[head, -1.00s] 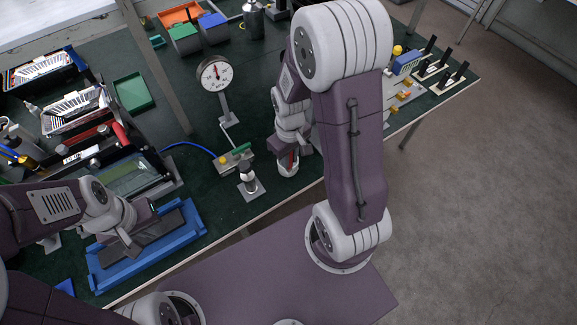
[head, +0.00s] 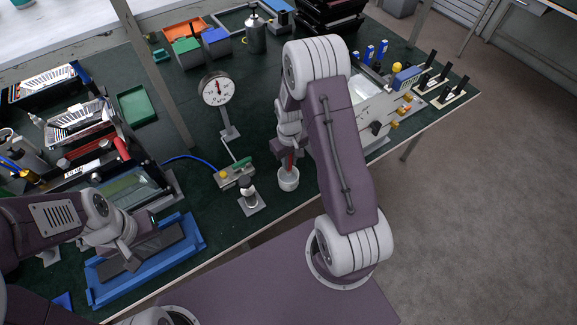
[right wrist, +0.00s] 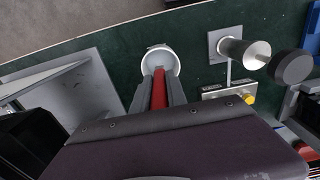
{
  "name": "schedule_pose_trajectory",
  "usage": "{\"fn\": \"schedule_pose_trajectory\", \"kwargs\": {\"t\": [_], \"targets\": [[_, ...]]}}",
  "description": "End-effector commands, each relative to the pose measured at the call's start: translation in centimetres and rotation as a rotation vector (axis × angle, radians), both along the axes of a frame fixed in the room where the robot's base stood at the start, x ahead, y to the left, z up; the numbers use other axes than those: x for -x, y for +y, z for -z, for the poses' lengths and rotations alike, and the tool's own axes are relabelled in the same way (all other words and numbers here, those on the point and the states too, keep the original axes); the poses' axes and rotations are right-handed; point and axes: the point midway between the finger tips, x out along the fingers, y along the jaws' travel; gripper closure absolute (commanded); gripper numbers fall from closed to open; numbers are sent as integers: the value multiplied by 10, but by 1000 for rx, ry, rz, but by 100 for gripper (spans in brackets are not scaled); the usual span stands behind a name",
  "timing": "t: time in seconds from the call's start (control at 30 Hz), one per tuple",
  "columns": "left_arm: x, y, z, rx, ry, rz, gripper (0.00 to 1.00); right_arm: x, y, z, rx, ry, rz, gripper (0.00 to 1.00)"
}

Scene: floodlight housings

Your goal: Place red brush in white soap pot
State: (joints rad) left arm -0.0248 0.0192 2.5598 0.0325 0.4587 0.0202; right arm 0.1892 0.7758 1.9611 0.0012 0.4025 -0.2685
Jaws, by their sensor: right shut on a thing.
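The white soap pot (head: 288,181) stands on the dark green bench near its front edge. It also shows in the right wrist view (right wrist: 171,56), beyond the fingertips. My right gripper (head: 287,150) is shut on the red brush (head: 289,161), which shows as a red strip between the two grey fingers in the right wrist view (right wrist: 159,90). The brush's lower end is at the pot's mouth; I cannot tell whether it is inside or just above. My left gripper (head: 133,252) is low over a dark block in a blue tray (head: 191,239); its jaws are unclear.
A small stand with a metal knob (head: 249,198) and a switch box (head: 234,177) are left of the pot. A dial gauge (head: 216,89) stands behind them. A light grey housing (head: 362,100) lies to the right. Bare bench shows between the gauge and the pot.

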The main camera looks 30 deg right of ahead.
Motion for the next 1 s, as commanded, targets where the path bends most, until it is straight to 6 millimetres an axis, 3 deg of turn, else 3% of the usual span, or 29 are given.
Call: {"fn": "schedule_pose_trajectory", "kwargs": {"t": [0.17, 0.4, 0.8, 0.83, 0.87, 0.9, 1.0], "targets": [[0, 0, -1, 0, 0, 0, 100, -5, 0, 4, 0, 1, 0, 100], [0, 0, -8, 0, 0, 0, 100, -4, 0, 40, -1, 3, 0, 100], [0, 0, -3, 0, 0, 0, 100, -4, 0, 48, 0, 1, 0, 100], [0, 0, -4, 0, 0, 0, 100, -4, 0, 47, 0, 0, 0, 74], [0, 0, -5, 0, 0, 0, 100, -4, 0, 46, 0, 0, 0, 66], [0, 0, -5, 0, 0, 0, 100, -4, 0, 46, 0, 0, 0, 60], [0, 0, -5, 0, 0, 0, 100, -4, 0, 46, 0, 0, 0, 60]]}}
